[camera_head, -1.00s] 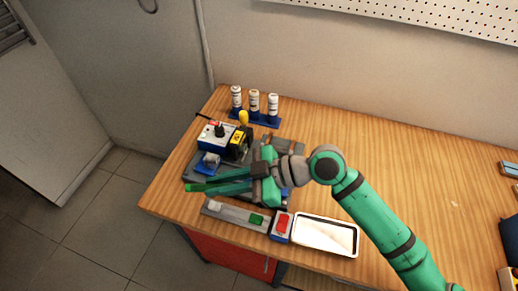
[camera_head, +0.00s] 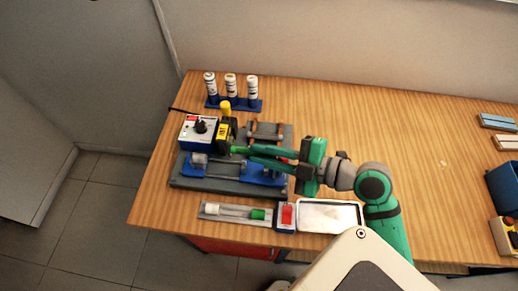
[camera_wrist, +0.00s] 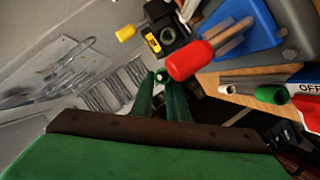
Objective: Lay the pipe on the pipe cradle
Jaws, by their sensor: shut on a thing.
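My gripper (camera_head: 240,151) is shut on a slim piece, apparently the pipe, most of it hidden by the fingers. A bright green end shows at the fingertips in the head view, beside the black and yellow block (camera_head: 227,131). The wrist view shows the fingertips (camera_wrist: 166,82) with a small pale ring between them. A red-ended cylinder (camera_wrist: 190,61) is close to that camera; I cannot tell whether it belongs to the held piece. A dark stand with two copper-coloured bars (camera_head: 281,131), possibly the pipe cradle, sits just behind the fingers.
In front are a grey tray (camera_head: 235,218) with white and green ends, a red-switch box (camera_head: 287,216) and a white tray (camera_head: 330,215). White bottles (camera_head: 231,85) stand behind. The table's right middle is clear.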

